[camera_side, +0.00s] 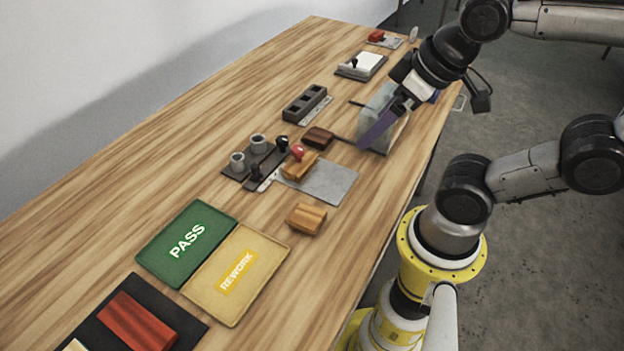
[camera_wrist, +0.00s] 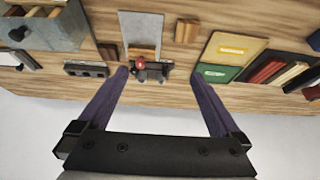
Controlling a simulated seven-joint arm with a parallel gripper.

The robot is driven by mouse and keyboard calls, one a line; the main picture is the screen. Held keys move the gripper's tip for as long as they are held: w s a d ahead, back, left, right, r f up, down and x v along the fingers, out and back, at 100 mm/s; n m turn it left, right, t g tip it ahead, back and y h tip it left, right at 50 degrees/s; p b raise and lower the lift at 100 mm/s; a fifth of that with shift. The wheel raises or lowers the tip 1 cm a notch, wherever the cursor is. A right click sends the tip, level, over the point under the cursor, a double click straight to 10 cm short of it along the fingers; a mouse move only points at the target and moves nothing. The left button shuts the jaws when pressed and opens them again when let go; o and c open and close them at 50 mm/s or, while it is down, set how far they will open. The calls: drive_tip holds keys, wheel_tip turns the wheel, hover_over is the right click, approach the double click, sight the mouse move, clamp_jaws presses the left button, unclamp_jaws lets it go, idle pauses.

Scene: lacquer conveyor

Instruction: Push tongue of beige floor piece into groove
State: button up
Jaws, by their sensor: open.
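My gripper (camera_side: 370,138) is open, its purple fingers angled down beside the grey box at the table's far right part. In the wrist view its two fingers (camera_wrist: 160,76) are spread wide with nothing held between them. A pale beige piece (camera_side: 75,346) lies on a black tray at the bottom left of the side view, mostly cut off by the frame. The wrist view shows a beige strip (camera_wrist: 290,74) beside a red piece (camera_wrist: 266,70) on that tray. The gripper is far from it. I cannot make out its tongue or a matching groove.
A red-knobbed clamp (camera_side: 298,151) with a wooden block stands at a grey plate (camera_side: 334,184). Another wooden block (camera_side: 306,218) lies nearby. The green PASS tray (camera_side: 160,247) and yellow REWORK tray (camera_side: 222,303) lie flat. A grey box (camera_side: 381,98) stands by the gripper.

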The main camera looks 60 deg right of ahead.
drive_tip(key=g, duration=0.6)
hover_over(307, 215)
drive_tip(key=shift+n, duration=0.3)
wheel_tip(307, 215, down, 16)
drive_tip(key=shift+w+r, duration=0.1)
drive_tip(key=shift+r, duration=0.15)
drive_tip(key=shift+f, duration=2.95)
drive_tip(key=c, duration=1.3)
